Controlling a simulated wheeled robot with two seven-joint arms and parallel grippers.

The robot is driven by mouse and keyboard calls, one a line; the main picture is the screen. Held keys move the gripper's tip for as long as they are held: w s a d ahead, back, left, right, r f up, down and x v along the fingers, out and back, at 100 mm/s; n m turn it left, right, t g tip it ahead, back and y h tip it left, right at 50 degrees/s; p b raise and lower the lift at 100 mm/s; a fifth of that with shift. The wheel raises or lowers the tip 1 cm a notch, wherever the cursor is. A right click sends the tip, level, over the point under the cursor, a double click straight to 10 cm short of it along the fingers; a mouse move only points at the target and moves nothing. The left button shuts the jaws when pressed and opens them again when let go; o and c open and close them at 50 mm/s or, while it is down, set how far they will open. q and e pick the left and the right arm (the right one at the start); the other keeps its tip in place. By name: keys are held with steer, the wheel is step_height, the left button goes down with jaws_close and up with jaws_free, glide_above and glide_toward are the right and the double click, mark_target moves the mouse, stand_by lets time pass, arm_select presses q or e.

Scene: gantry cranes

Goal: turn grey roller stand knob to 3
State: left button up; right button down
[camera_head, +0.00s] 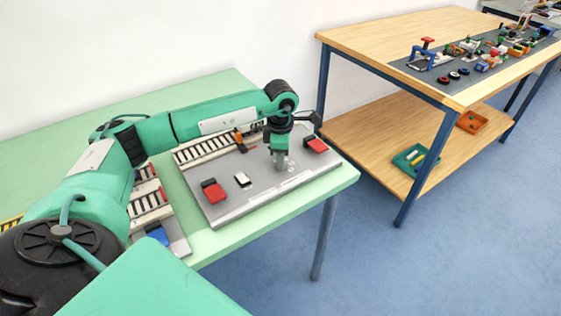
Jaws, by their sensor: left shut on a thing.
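My left gripper (280,155) points down over the right part of a grey board (245,205) on the pale green table. It is shut on a small grey knob, which is mostly hidden by the gripper. Pale marks (292,168) show on the board beside the knob, too small to read. I cannot tell which number the knob points to. My right gripper is not in view.
A wooden table (375,43) with model parts stands to the right, across open blue floor (430,265).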

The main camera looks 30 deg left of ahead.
arm_select(q)
steer(key=m+b, duration=0.1)
steer(key=m, duration=0.2)
steer(key=shift+w+m+b, duration=0.1)
steer(key=shift+m+b, duration=0.2)
steer(key=shift+b, duration=0.05)
steer(key=shift+r+m+b, duration=0.1)
steer(key=shift+m+b, duration=0.7)
steer(key=shift+m, duration=1.3)
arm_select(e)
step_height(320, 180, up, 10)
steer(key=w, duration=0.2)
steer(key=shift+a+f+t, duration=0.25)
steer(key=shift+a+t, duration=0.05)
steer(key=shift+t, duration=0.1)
arm_select(q)
steer(key=shift+w, duration=0.1)
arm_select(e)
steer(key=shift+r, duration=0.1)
arm_select(q)
steer(key=o, duration=1)
step_height(320, 180, up, 14)
steer(key=shift+f, duration=0.1)
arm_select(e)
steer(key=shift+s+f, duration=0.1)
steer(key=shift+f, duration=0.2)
